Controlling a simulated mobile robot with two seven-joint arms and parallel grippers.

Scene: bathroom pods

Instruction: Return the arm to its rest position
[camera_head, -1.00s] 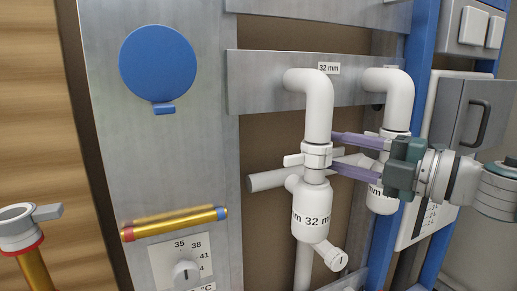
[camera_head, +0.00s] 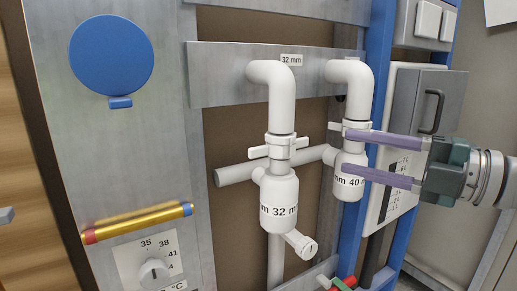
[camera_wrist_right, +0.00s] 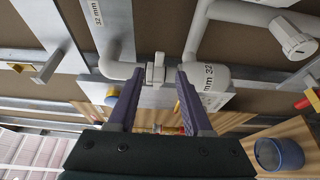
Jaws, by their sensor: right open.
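My right gripper (camera_head: 344,154) reaches in from the right in the head view, its two purple fingers spread apart with nothing between them. My left gripper is not in view.
A blue disc (camera_head: 111,54) and a gold bar (camera_head: 138,222) above a temperature dial (camera_head: 154,271) are on the left panel. A blue post (camera_head: 378,80) and a grey box with a dark handle (camera_head: 433,110) stand close to the right arm. A blue cup (camera_wrist_right: 279,153) shows in the wrist view.

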